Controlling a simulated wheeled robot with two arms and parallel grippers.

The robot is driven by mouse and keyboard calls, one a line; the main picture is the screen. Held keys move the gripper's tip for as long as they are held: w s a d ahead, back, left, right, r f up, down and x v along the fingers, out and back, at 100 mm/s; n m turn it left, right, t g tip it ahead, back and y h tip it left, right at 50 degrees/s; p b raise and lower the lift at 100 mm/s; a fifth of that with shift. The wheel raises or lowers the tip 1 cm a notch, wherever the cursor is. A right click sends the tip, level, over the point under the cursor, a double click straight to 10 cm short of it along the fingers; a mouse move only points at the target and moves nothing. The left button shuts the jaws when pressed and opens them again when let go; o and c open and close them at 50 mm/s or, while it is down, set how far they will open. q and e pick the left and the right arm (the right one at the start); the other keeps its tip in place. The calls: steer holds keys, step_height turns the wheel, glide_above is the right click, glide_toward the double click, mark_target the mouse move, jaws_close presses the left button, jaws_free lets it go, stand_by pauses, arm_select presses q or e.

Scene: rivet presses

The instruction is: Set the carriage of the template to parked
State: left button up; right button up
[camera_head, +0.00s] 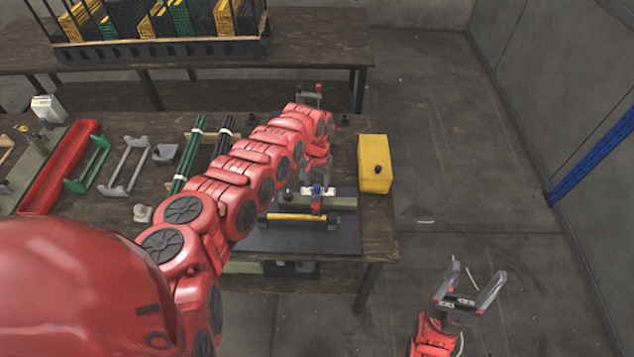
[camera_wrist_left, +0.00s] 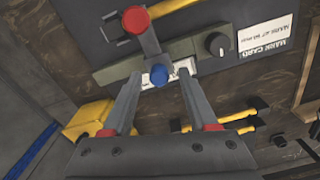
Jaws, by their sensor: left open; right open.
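The template (camera_head: 350,200) is a grey-green rail on a dark plate near the table's front right edge. Its carriage is a grey arm with a blue knob (camera_head: 317,188) and a red end knob (camera_wrist_left: 136,19); a white label lies partly under it. My left gripper (camera_wrist_left: 160,72) is open above the carriage, its fingers on either side of the blue knob (camera_wrist_left: 158,75). I cannot tell whether they touch it. A black knob (camera_wrist_left: 218,43) stands on the rail beside the carriage. My right gripper (camera_head: 470,285) is open and empty, off the table to the right.
A yellow box (camera_head: 375,160) stands right of the template. A yellow-handled bar (camera_head: 297,217) lies along the plate's near side. A red tray (camera_head: 60,170), stands and green and black rods (camera_head: 190,155) are left. A white card (camera_wrist_left: 265,33) lies by the rail. Floor right is clear.

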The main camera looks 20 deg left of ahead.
arm_select(q)
jaws_close()
stand_by(0.3)
stand_by(1.1)
